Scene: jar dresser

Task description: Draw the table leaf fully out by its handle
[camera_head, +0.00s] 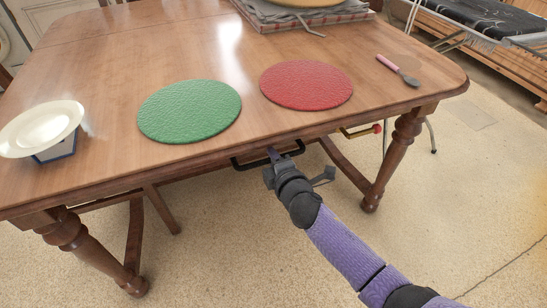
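The wooden table (60,85) fills the upper part of the head view. A dark bar handle (243,165) sits under its near edge, roughly in the middle. My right gripper (275,160) reaches up from the lower right to this handle, and its tip overlaps the bar. I cannot tell whether the fingers are around the bar or only beside it, as the gripper hides part of it. The leaf itself does not show apart from the tabletop. My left gripper is not in view.
A green mat (190,111), a red mat (306,84), a pink-handled utensil (398,70) and a pale plate on a blue-sided stand (55,148) are on the tabletop. A brass lever with a red knob (361,131) sticks out near the right table leg (389,160).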

